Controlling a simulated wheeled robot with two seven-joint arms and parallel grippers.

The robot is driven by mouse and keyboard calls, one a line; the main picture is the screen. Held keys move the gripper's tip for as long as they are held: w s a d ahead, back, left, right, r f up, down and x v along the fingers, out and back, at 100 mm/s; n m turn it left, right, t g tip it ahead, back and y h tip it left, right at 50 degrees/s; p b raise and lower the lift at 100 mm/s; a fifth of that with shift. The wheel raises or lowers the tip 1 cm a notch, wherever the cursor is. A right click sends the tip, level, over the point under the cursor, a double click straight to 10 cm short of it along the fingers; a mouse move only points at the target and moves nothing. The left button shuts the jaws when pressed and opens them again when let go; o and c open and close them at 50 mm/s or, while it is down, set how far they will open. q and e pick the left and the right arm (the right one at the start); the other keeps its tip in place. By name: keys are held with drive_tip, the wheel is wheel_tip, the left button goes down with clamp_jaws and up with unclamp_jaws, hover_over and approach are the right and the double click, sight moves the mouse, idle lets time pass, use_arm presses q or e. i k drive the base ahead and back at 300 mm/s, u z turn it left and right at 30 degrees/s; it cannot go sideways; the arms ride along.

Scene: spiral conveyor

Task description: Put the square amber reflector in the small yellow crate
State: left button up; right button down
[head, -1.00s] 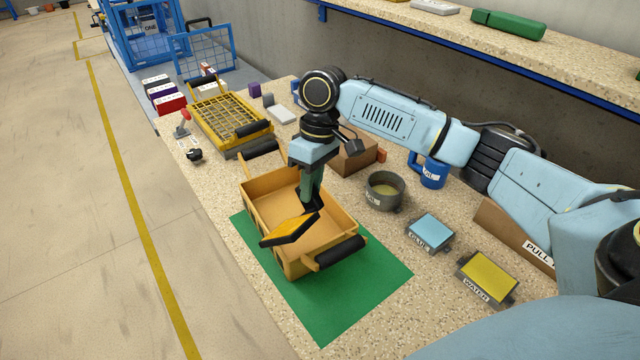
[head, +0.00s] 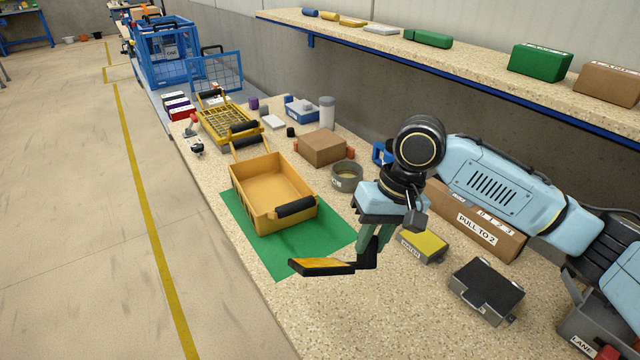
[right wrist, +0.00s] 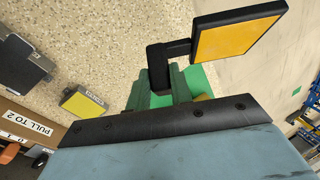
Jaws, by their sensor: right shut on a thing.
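The square amber reflector (head: 322,266) has an amber face and a black frame with a black stem. My right gripper (head: 372,250) is shut on the stem, and the reflector juts out to the left, its face tilted. In the right wrist view the gripper (right wrist: 163,85) grips the black stem, with the amber reflector (right wrist: 235,46) at the upper right. The small yellow crate (head: 246,203) stands on a green mat (head: 285,257), behind and left of the reflector. The inside of the crate that shows is empty. The left gripper is not in view.
A yellow box (head: 426,244) and a dark box (head: 487,285) stand right of the gripper. A round grey tin (head: 346,178) and a brown box (head: 322,147) stand behind. A yellow wire basket (head: 226,124) stands beyond the crate. The front counter is bare.

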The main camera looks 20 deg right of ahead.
sight(271, 193)
drive_tip(key=z, duration=0.3)
drive_tip(key=k, duration=0.65)
drive_tip(key=u, duration=0.75)
drive_tip(key=i, duration=1.75)
drive_tip(key=z, duration=0.6)
